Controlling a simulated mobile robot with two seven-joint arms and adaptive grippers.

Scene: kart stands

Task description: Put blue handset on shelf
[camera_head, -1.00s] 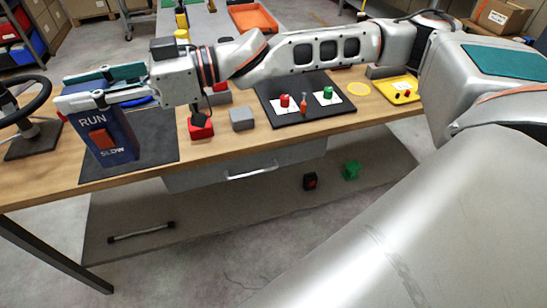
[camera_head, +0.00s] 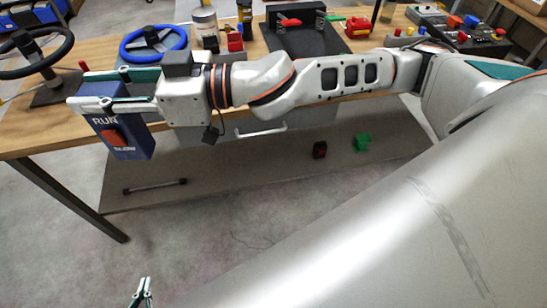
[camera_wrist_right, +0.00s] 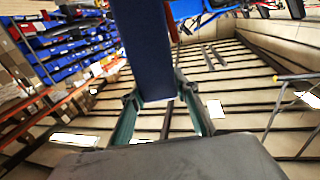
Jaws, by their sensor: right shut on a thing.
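The blue handset (camera_head: 130,143), a dark blue block with a red button and white "RUN" lettering, hangs upright in my right gripper (camera_head: 112,93). The gripper is shut around its upper part. In the right wrist view the handset (camera_wrist_right: 147,50) sits between the two fingers. The grey shelf (camera_head: 230,180) lies low beneath the table, well below the handset. My left gripper (camera_head: 142,288) shows only as fingertips at the bottom edge, apart from everything; its opening is unclear.
The wooden table (camera_head: 50,125) carries a black steering wheel (camera_head: 48,65) and a blue one (camera_head: 153,45). A drawer handle (camera_head: 262,132) is below its top. The shelf holds a dark bar (camera_head: 155,186), a red-black block (camera_head: 320,150) and a green piece (camera_head: 362,143). The shelf's middle is clear.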

